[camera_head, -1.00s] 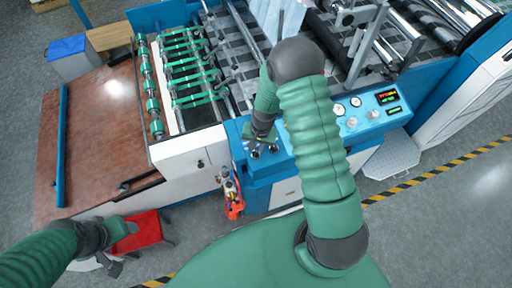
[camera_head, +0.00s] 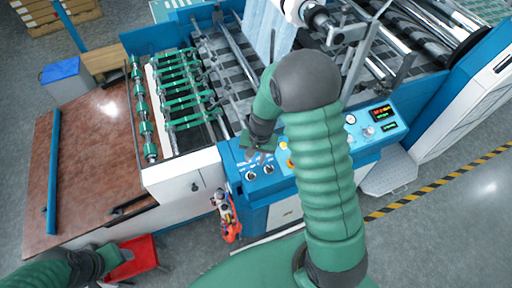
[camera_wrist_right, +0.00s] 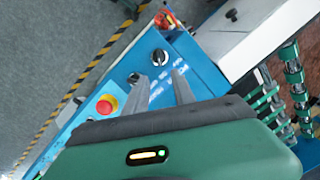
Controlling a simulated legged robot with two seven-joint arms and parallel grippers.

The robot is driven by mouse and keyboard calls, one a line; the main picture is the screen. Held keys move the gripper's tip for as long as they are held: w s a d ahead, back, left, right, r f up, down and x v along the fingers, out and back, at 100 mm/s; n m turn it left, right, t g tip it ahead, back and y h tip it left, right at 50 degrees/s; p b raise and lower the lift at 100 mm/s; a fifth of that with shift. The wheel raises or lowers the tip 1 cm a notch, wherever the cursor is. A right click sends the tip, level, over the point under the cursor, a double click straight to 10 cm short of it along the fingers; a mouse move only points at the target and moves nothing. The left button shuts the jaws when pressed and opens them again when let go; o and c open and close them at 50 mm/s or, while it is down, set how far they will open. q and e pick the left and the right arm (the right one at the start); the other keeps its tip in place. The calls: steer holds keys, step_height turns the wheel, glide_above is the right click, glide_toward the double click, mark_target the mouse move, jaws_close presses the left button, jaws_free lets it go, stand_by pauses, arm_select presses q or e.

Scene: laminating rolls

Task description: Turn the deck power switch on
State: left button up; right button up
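The deck's blue control panel (camera_head: 283,178) carries two black rotary knobs, the left knob (camera_head: 251,176) and the right knob (camera_head: 268,170). In the right wrist view, one knob (camera_wrist_right: 160,57) lies beyond my fingertips and the other knob (camera_wrist_right: 133,78) lies beside them, near a red emergency button (camera_wrist_right: 107,105) on yellow. I cannot tell which knob is the power switch or how it is set. My right gripper (camera_head: 262,153) is above the panel; its two fingers (camera_wrist_right: 160,84) are apart with nothing between them. My left gripper (camera_head: 118,257) is low at the left, its fingers unclear.
A red stool (camera_head: 135,259) stands by my left gripper. An orange-red tool or bottle (camera_head: 230,225) hangs on the panel's left side. Gauges and a lit display (camera_head: 382,113) are at the right.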

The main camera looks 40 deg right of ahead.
arm_select(q)
steer(key=shift+s+a+f+b, duration=0.1)
steer(key=shift+a+f+b, duration=0.25)
steer(key=shift+f, duration=0.2)
arm_select(e)
step_height(320, 180, up, 9)
steer(key=shift+s, duration=0.25)
arm_select(q)
steer(key=shift+d, duration=0.25)
arm_select(e)
steer(key=shift+d+f, duration=0.1)
steer(key=shift+d, duration=0.1)
arm_select(q)
steer(key=s+b+x, duration=0.2)
steer(key=b+x, duration=0.7)
steer(key=b, duration=0.1)
steer(key=shift+f, duration=0.65)
arm_select(e)
steer(key=s+a+f+n+t+h, duration=0.1)
steer(key=s+a+f+n, duration=0.7)
steer(key=a+f, duration=0.1)
steer(key=shift+s+a+f+n+t, duration=0.4)
steer(key=shift+f, duration=0.3)
arm_select(q)
steer(key=shift+s+a, duration=0.1)
arm_select(e)
steer(key=shift+s+a, duration=0.1)
steer(key=shift+a, duration=0.05)
